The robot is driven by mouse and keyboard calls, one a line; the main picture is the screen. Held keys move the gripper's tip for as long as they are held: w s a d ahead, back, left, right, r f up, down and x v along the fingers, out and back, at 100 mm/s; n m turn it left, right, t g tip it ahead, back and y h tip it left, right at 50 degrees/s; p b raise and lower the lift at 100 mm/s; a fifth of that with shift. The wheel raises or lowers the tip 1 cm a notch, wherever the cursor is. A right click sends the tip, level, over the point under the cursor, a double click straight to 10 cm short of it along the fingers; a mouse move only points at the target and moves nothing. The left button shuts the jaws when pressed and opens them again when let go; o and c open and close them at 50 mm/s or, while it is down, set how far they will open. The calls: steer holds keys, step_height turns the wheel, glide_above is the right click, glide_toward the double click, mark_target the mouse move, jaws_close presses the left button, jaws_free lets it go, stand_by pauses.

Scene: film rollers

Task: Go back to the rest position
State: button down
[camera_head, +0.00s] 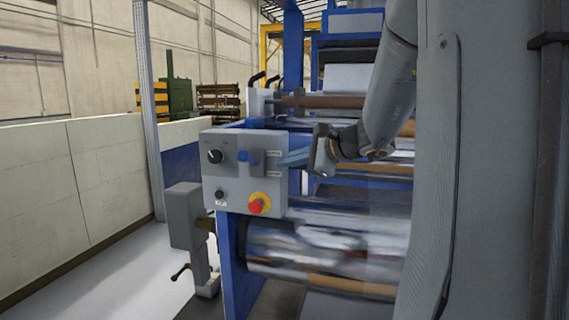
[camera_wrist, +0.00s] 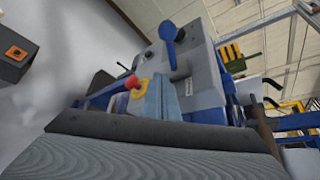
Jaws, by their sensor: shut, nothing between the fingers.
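My gripper (camera_head: 284,160) is in front of the grey control box (camera_head: 236,196), with its blue-grey fingers pointing left at the box. In the wrist view the fingers (camera_wrist: 160,92) lie together, shut and empty. A blue switch handle (camera_head: 248,157) is on the box face, close to the fingertips in the head view. In the wrist view the blue handle (camera_wrist: 170,35) stands apart from the fingers. I cannot tell the exact gap to the box.
The box also bears a black knob (camera_head: 214,156) and a red stop button (camera_head: 256,207) on a yellow ring. Blurred, shiny rollers (camera_head: 320,250) lie below my gripper. A grey post with a crank (camera_head: 186,225) stands left. Open floor (camera_head: 120,285) lies beyond.

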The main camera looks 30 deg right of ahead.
steer(key=s+a+f+n+g, duration=0.3)
steer(key=s+a+f, duration=0.1)
steer(key=a+f, duration=0.25)
steer(key=s+a+f+n+g, duration=0.4)
steer(key=s+a+f, duration=0.15)
steer(key=f, duration=0.25)
steer(key=s+a+f+n+g+h, duration=0.4)
steer(key=s+f+n+g+h, duration=0.1)
steer(key=s+f+n, duration=0.8)
steer(key=s+n, duration=0.1)
steer(key=s, duration=0.1)
steer(key=shift+s+a+f+h, duration=0.15)
steer(key=shift+s+f+h, duration=0.15)
steer(key=shift+h, duration=0.1)
